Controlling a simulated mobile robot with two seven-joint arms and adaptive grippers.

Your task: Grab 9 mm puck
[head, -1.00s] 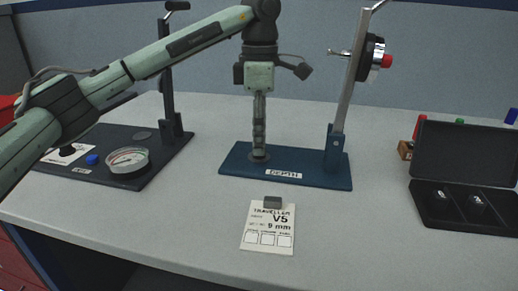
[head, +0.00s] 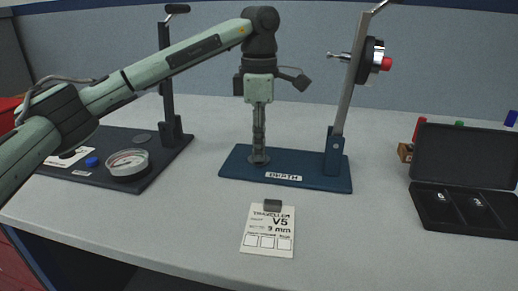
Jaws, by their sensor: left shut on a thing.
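My left gripper (head: 259,150) points straight down at the left part of the blue base (head: 230,172) of the stand labelled "DEPTH". Its fingers are shut on a small grey round puck (head: 259,159) at the base's surface. The fingers hide most of the puck, and I cannot tell whether it still touches the base. My right gripper is not in view.
The stand's post (head: 345,100) carries a dial gauge (head: 372,60) right of my gripper. An open black case (head: 450,222) lies right. The front bench is mostly clear.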

